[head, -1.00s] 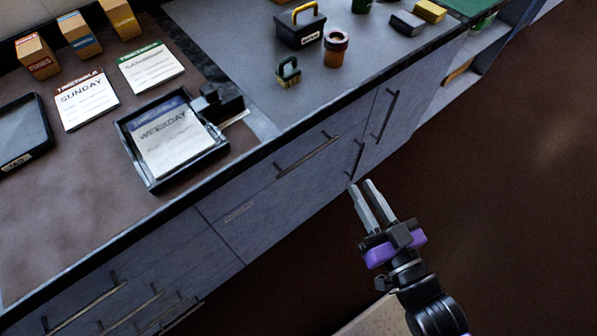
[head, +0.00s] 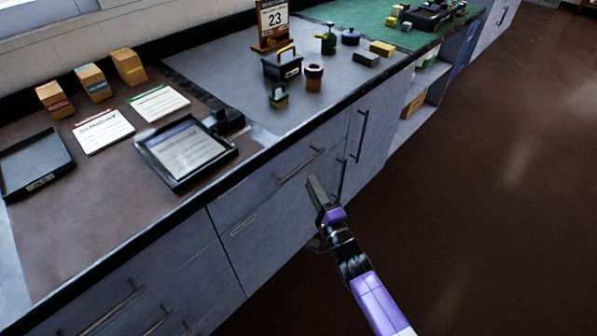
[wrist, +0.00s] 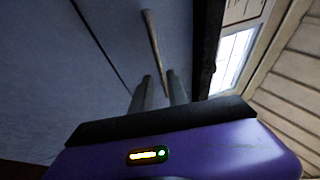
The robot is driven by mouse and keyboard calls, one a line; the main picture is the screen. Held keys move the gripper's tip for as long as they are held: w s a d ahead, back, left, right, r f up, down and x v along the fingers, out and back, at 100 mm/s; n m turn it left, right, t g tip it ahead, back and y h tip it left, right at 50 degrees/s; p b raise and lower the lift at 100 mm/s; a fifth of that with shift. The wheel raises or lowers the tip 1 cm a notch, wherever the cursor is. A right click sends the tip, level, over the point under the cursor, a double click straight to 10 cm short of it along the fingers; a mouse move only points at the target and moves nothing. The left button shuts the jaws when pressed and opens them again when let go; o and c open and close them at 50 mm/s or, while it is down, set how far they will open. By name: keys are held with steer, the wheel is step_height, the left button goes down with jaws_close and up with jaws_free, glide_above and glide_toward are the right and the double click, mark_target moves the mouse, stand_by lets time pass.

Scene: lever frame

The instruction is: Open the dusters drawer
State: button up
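A grey drawer front with a long dark bar handle (head: 302,166) is under the counter edge in the head view. Which drawer is the dusters drawer cannot be read. A drawer front beside and below it bears a small pale label plate (head: 243,225), too small to read. My gripper (head: 316,188) is in front of the cabinet, just below and right of the bar handle. In the wrist view my gripper (wrist: 160,92) has its two fingers apart with a gap between them. A bar handle (wrist: 154,42) lies ahead, its near end lined up with the gap. Contact cannot be told.
Trays and cards lie on the counter (head: 60,230) at left. A black caddy (head: 282,66) and a brown cup (head: 313,78) stand further back. A tall door with vertical handles (head: 360,135) is to the right. The brown floor (head: 470,220) is clear.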

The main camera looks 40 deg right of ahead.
mark_target(302, 165)
steer(key=shift+x, duration=3.8)
jaws_close()
